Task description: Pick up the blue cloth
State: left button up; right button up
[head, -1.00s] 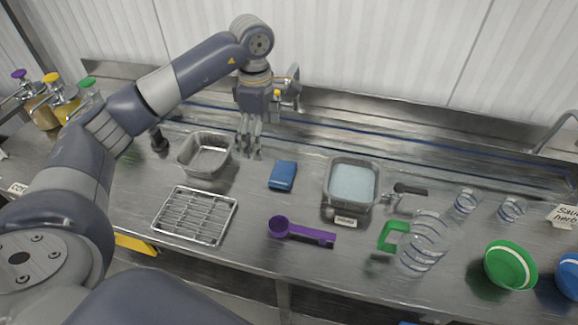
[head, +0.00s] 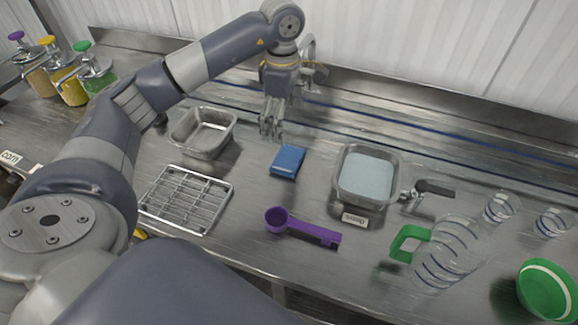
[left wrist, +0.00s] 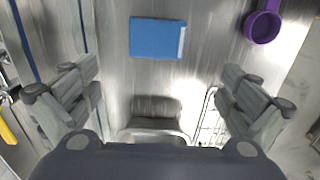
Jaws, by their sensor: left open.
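The blue cloth (head: 288,161) is a small folded block lying flat on the steel counter, between the empty metal pan and the clear bin. It also shows in the left wrist view (left wrist: 157,38), near the top middle. My left gripper (head: 271,130) hangs pointing down, behind and slightly left of the cloth, apart from it. In the left wrist view its two fingers (left wrist: 160,105) are spread wide and hold nothing, with the cloth beyond them. My right gripper is not in view.
An empty metal pan (head: 202,133) and a wire rack (head: 187,199) lie left of the cloth. A purple scoop (head: 302,227) lies in front of it. A filled clear bin (head: 367,176) stands to the right. The back wall (head: 400,70) is close behind my gripper.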

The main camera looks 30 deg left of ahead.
pick_arm(q)
notch_tip(320, 180, down, 2)
jog(key=b, duration=0.1)
jog(key=p, duration=0.1)
send_over(288, 158)
jog(key=f, duration=0.5)
jog(key=shift+s+a, duration=0.25)
jog(key=shift+a, duration=0.1)
jog(key=f+p, duration=0.2)
jog(key=f, duration=0.2)
jog(key=shift+w+d+f+p, duration=0.25)
jog(key=shift+d+f+p, duration=0.05)
jog(key=shift+f+p, duration=0.1)
jog(key=shift+f, duration=0.45)
jog(key=c, duration=0.9)
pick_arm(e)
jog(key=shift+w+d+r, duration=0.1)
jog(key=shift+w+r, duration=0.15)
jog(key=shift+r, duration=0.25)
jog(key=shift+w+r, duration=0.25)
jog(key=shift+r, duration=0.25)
